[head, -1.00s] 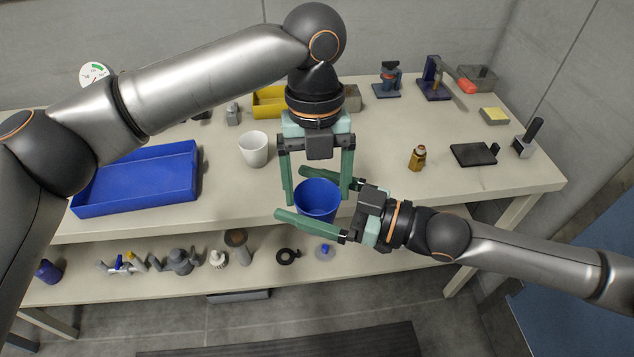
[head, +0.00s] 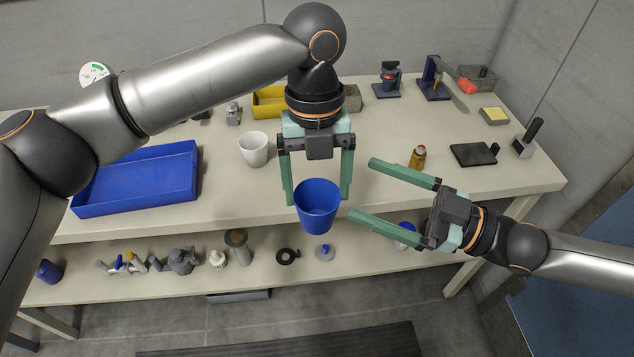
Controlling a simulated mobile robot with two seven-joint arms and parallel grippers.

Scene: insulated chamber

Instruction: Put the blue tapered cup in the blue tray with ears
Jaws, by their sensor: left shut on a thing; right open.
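The blue tapered cup (head: 318,208) is upright at the front edge of the table, held between the green fingers of my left gripper (head: 317,197), which reaches down from above. My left gripper is shut on it. My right gripper (head: 358,189) is open and empty, to the right of the cup and apart from it. The blue tray with ears (head: 138,202) lies on the left part of the table, and nothing shows inside it.
A white cup (head: 254,149) stands between the tray and my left gripper. A yellow bin (head: 268,102) is behind. A small amber bottle (head: 418,157) and a black plate (head: 473,154) are at right. A lower shelf (head: 200,285) holds several small parts.

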